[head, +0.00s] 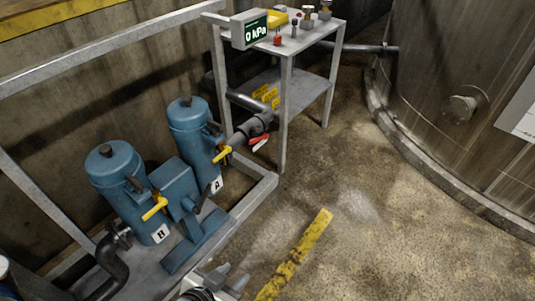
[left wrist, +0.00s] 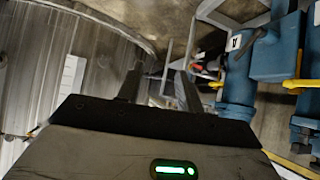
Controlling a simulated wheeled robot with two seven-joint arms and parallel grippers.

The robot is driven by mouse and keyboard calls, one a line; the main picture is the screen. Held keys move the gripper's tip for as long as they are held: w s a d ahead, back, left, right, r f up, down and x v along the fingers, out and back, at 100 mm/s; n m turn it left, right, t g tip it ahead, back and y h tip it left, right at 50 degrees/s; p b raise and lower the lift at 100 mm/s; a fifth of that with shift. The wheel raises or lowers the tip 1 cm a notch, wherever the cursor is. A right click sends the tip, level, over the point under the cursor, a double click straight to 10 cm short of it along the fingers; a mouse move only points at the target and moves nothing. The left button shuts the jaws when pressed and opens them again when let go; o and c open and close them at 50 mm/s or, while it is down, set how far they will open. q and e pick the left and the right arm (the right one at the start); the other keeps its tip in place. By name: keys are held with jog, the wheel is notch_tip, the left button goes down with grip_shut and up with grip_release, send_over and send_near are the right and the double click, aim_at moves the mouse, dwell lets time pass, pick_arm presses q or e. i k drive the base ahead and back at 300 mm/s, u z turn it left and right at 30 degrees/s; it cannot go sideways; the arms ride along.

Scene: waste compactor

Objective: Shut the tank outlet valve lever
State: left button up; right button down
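A lever with a red grip (head: 259,141) sits low on the grey pipe run beside the near leg of the metal stand. It looks like the tank outlet valve lever, but I cannot read a label on it. It angles off the pipe. Yellow levers show on blue filter A (head: 222,155) and blue filter B (head: 154,208). My left gripper (head: 232,276) is at the bottom of the head view, well short of the red lever, touching nothing. In the left wrist view its two fingers (left wrist: 160,90) stand apart with nothing between them. My right gripper is not in view.
The metal stand (head: 286,85) carries a kPa display (head: 249,29) and small parts. A grey frame rail (head: 235,215) borders the filters. The large tank (head: 440,75) stands at right. Floor with a yellow stripe (head: 295,255) is clear between.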

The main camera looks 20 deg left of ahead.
aim_at(265, 136)
jog(key=z, duration=0.4)
jog(key=k, duration=1)
jog(key=z, duration=0.7)
jog(key=i, duration=1.3)
jog(key=u, duration=1.4)
jog(key=i, duration=0.7)
jog(key=u, duration=0.8)
